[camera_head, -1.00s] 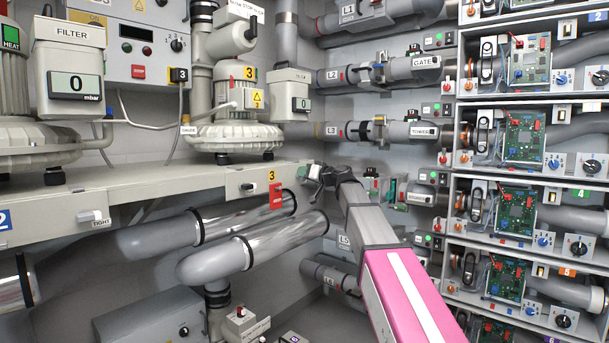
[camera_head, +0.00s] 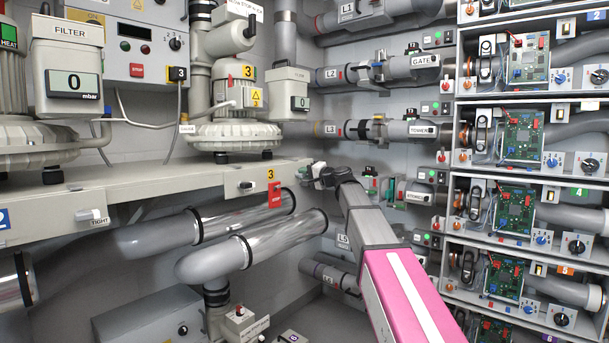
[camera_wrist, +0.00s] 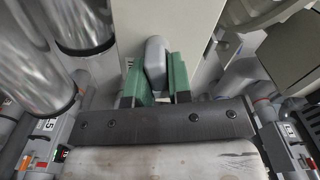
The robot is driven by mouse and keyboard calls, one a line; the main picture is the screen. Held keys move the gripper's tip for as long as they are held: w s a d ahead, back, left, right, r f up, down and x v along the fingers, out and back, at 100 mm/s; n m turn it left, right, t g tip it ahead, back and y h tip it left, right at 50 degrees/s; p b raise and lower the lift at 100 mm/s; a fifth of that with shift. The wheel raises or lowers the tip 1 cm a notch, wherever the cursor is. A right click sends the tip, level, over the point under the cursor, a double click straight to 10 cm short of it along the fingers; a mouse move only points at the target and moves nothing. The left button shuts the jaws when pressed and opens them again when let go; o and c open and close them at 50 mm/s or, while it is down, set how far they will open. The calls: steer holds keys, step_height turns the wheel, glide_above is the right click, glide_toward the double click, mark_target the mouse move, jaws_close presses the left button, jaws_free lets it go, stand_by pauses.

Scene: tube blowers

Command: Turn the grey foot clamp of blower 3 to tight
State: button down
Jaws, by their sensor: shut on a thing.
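Blower 3 (camera_head: 235,125) stands on the beige bench at the back, with a yellow 3 label. Its grey foot clamp (camera_wrist: 155,58) shows in the wrist view as a rounded grey lever at the beige bench front. My gripper (camera_wrist: 155,75) has its green fingers on both sides of this lever and is shut on it. In the head view my gripper (camera_head: 320,174) is at the right end of the bench front, and the clamp is mostly hidden there. Lettering beside the clamp is partly covered, so I cannot read its setting.
Shiny pipes (camera_head: 285,235) run below the bench. A similar grey clamp (camera_head: 92,215) marked TIGHT sits at the left. Racks with circuit boards (camera_head: 520,135) fill the right side.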

steer(key=shift+f+m, duration=0.25)
steer(key=shift+m, duration=1.35)
steer(key=c, duration=1.1)
jaws_free()
steer(key=v, duration=1.1)
